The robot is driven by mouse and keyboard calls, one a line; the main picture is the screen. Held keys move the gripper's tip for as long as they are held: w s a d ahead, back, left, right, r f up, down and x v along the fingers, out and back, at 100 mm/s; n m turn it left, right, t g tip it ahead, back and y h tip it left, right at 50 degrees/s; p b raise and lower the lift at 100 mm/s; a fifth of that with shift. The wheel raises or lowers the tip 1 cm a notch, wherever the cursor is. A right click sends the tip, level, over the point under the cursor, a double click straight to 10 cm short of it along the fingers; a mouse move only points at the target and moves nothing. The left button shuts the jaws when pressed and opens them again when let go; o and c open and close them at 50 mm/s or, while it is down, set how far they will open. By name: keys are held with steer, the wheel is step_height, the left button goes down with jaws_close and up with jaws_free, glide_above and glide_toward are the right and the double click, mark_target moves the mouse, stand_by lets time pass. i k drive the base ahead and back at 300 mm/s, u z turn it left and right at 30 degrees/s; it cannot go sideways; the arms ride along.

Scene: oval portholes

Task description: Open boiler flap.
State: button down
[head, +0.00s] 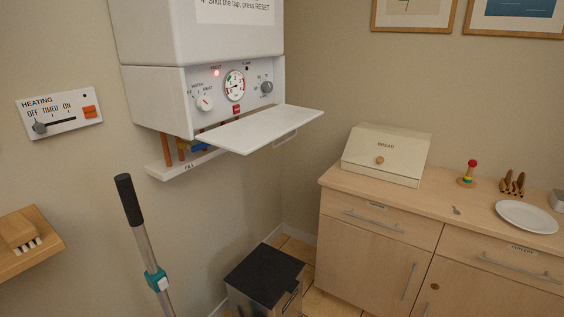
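The white boiler (195,30) hangs on the wall at the upper left of the head view. Its flap (262,129) is a flat white panel that stands out about level from the boiler's lower front edge, swung down and open. A thin handle (285,141) shows under the flap's outer edge. The control panel (222,90) above it is exposed, with dials, a round gauge, a lit red light and a red button. My gripper is not in view.
Pipes and a shelf marked FILL (186,166) sit below the boiler. A pole with a black grip (130,200) stands at the lower left. A dark-lidded bin (265,272) is on the floor. A wooden cabinet (375,245) with a bread box (385,153) stands right.

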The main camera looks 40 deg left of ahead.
mark_target(244, 136)
steer(key=k, duration=0.85)
steer(key=z, duration=0.25)
steer(key=i, duration=0.9)
steer(key=u, duration=0.4)
steer(key=i, duration=0.9)
steer(key=u, duration=0.65)
